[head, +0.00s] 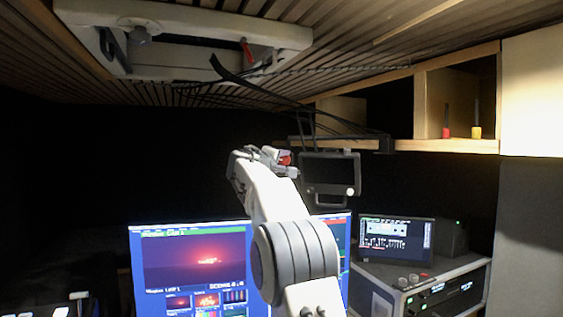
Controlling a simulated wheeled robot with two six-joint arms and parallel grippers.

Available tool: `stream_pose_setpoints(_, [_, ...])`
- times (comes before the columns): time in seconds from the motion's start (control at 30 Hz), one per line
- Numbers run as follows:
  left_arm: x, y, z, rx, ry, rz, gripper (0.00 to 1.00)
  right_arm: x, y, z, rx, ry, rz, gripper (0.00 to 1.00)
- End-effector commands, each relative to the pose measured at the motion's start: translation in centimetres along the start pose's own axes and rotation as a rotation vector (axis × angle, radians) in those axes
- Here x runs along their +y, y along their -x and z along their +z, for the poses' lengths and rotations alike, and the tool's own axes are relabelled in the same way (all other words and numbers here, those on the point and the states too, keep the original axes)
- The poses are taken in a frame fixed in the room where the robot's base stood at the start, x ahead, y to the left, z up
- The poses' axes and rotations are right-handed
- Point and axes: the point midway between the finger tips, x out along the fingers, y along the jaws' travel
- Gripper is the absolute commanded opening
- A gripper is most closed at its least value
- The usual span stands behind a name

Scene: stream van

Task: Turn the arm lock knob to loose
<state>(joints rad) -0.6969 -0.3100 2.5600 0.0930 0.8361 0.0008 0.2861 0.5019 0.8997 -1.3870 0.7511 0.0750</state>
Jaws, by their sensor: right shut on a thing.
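The arm lock knob (286,159) is a small red piece, partly hidden by my right gripper, just left of a small dark hanging monitor (331,173). My right gripper (279,157) reaches up from the bottom of the picture and is shut on the red knob. The knob's turn position cannot be read, as the fingers cover most of it. My left gripper is not in view.
A large lit screen (190,262) stands below and behind my right arm. A rack unit (432,291) with a small display (396,243) is at right. A wooden shelf (445,146) holds a red and a yellow item. A ceiling hatch (180,14) and cables hang above.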

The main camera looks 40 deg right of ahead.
Motion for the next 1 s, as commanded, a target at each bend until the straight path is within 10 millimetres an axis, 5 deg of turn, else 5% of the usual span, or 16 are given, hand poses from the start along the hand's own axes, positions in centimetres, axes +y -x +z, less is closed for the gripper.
stream_pose_setpoints(0.77, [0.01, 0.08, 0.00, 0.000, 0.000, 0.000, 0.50, -0.07, 0.10, -0.23, 0.006, 0.101, -0.001, 0.00])
stream_pose_setpoints(0.8, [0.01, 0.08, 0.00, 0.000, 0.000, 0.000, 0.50, -0.07, 0.10, -0.23, 0.006, 0.101, -0.001, 0.55])
stream_pose_setpoints(1.0, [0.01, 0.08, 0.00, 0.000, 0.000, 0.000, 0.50, -0.03, 0.03, -0.07, 0.003, 0.100, -0.001, 0.56])
